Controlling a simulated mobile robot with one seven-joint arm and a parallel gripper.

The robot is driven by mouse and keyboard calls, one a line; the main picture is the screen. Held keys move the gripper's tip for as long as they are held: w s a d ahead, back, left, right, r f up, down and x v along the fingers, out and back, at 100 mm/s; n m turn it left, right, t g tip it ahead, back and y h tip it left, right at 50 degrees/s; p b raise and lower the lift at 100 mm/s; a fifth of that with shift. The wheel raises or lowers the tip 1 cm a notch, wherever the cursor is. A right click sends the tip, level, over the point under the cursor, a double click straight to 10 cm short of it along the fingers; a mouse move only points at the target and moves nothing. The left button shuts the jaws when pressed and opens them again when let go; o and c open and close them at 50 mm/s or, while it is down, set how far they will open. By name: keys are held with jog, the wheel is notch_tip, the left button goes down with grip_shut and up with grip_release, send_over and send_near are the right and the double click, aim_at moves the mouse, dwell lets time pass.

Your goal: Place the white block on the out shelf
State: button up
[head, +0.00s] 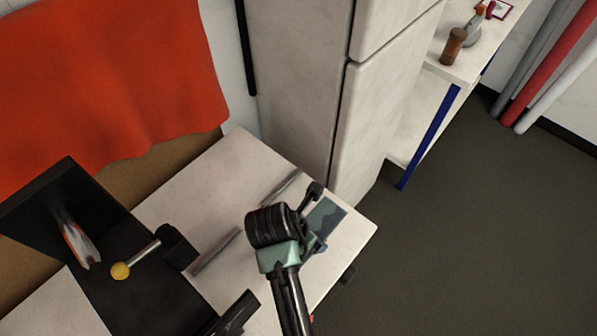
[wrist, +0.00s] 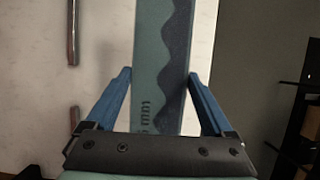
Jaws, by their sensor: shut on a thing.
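My gripper (head: 318,238) is over the right end of the white table in the head view. In the wrist view its two blue fingers (wrist: 160,76) are shut on a flat grey-green block (wrist: 146,60) with a dark wavy band and small printed marks. The block also shows in the head view (head: 326,217), beyond the fingers and near the table's right edge. I see no plainly white block. A white shelf unit (head: 412,130) with a blue post stands at the upper right; I cannot tell whether it is the out shelf.
A black stand (head: 118,255) with a yellow knob (head: 120,271) is at the left. Metal rails (head: 215,252) lie on the white table (head: 215,185). A tall white cabinet (head: 300,90) stands behind. A brown bottle (head: 453,46) is on the shelf unit. Dark floor (head: 480,210) is clear at right.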

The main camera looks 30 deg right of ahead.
jog(key=shift+f, duration=3.05)
jog(key=shift+f, duration=0.15)
jog(key=o, duration=1.2)
